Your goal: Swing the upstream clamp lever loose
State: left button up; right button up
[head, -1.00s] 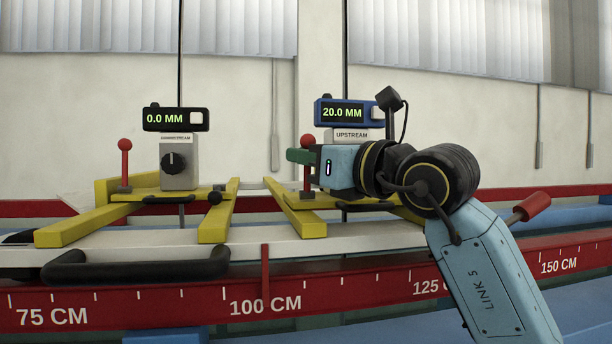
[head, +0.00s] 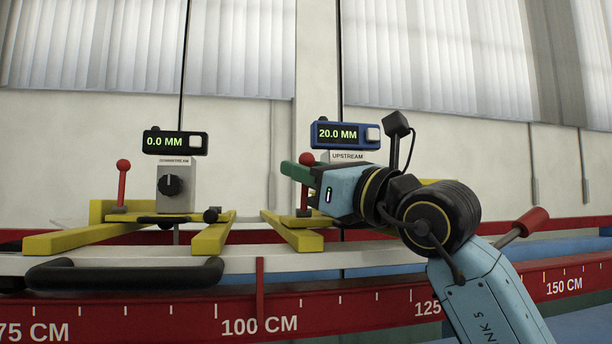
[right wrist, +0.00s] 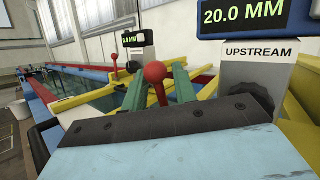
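The upstream clamp lever has a red ball knob (head: 306,159) on a thin red stem, and stands about upright on the upstream yellow carriage (head: 292,233). Its knob also shows in the right wrist view (right wrist: 155,72). My right gripper (head: 298,172) has green fingers pointing left and slightly up. In the right wrist view its two fingers (right wrist: 158,84) are apart, with the lever between them and gaps visible at its sides. In the head view the near finger crosses the stem just below the knob and hides part of it. My left gripper is not in view.
The upstream gauge (head: 345,135) reads 20.0 MM, close above my right gripper. To the left stand the downstream gauge (head: 175,141), reading 0.0 MM, and another red-knobbed lever (head: 123,166). A black handle (head: 125,273) and red scale rail (head: 330,306) run along the front.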

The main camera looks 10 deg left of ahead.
jog(key=shift+s+f, duration=0.1)
jog(key=shift+f, duration=0.1)
jog(key=shift+s+d+f, duration=0.1)
jog(key=shift+d+f, duration=0.05)
jog(key=shift+d, duration=0.05)
jog(key=b+v, duration=0.3)
jog(key=v, duration=0.9)
jog(key=shift+s+d+b, duration=0.25)
jog(key=shift+s+b, duration=0.1)
jog(key=shift+s, duration=0.05)
